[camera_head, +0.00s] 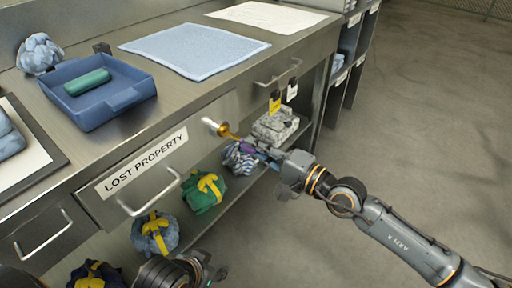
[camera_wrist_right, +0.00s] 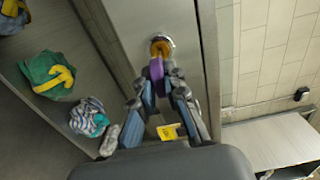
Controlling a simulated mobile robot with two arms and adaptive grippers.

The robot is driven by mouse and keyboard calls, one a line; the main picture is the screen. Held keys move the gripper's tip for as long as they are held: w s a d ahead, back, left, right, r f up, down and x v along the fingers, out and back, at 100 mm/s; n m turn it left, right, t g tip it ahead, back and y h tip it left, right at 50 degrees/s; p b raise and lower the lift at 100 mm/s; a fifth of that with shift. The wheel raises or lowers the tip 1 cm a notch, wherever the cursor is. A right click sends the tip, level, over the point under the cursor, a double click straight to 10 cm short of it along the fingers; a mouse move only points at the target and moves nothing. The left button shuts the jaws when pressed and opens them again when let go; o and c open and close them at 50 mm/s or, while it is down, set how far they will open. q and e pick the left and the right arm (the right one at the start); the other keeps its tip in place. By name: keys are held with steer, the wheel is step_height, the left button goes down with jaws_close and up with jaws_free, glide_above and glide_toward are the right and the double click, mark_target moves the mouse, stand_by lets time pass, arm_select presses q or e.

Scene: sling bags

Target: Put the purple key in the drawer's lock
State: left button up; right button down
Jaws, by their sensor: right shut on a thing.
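The drawer (camera_head: 160,150) is shut and carries a "LOST PROPERTY" label. Its round silver lock (camera_head: 209,123) is near the right end of the drawer front. My right gripper (camera_head: 262,153) is shut on the purple key (camera_head: 246,147), which also shows in the right wrist view (camera_wrist_right: 156,68). The key's gold end points at the lock and meets it in both views; how far it is in, I cannot tell. The right gripper's fingers (camera_wrist_right: 160,92) flank the purple part. My left gripper (camera_head: 205,266) is low in the head view, away from the drawer lock; its jaws are unclear.
Wrapped bundles, one green with yellow (camera_head: 205,191) and one blue with yellow (camera_head: 155,234), sit on the shelf below. A striped bundle (camera_head: 238,158) lies near the right gripper. A blue tray (camera_head: 100,115) stands on the counter. Floor at right is clear.

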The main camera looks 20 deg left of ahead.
stand_by(0.3)
arm_select(q)
steer(key=shift+w+d, duration=0.1)
steer(key=shift+w, duration=0.1)
arm_select(e)
steer(key=shift+a, duration=0.1)
stand_by(0.3)
arm_select(q)
steer(key=shift+w+r, duration=0.15)
steer(key=shift+w, duration=0.1)
arm_select(e)
steer(key=shift+w+a, duration=0.15)
steer(key=shift+a, duration=0.15)
arm_select(q)
steer(key=shift+t, duration=0.3)
arm_select(e)
steer(key=shift+a, duration=0.1)
arm_select(q)
steer(key=shift+w+d, duration=0.1)
arm_select(e)
steer(key=shift+w+a, duration=0.25)
steer(key=shift+a, duration=0.25)
arm_select(q)
steer(key=shift+w+r, duration=0.1)
steer(key=shift+w, duration=0.05)
arm_select(e)
steer(key=shift+w+a, duration=0.1)
steer(key=shift+a, duration=0.2)
